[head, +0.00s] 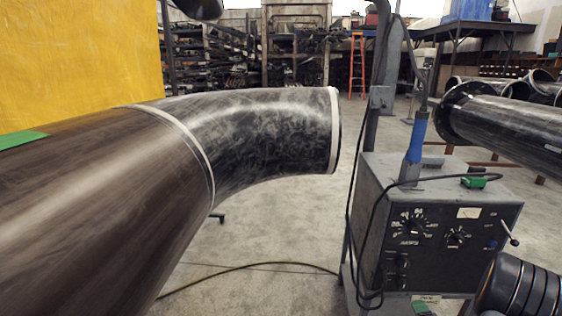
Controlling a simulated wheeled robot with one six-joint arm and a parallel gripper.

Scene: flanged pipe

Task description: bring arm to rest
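A dark steel pipe (95,205) fills the left side and runs from the near left corner toward the middle. A pale weld ring joins it to a curved elbow (265,130), whose open end has a light rim and faces right. A black ringed cylinder at the lower right edge may be part of my arm, but I cannot be sure. My gripper does not show in this view, so its fingers and anything in them are hidden.
A grey welding machine (440,235) with dials and cables stands right of the elbow, beside an upright post. Another dark pipe (515,130) juts in at the right. A yellow sheet (75,55) hangs behind the pipe. A cable (255,265) crosses the concrete floor.

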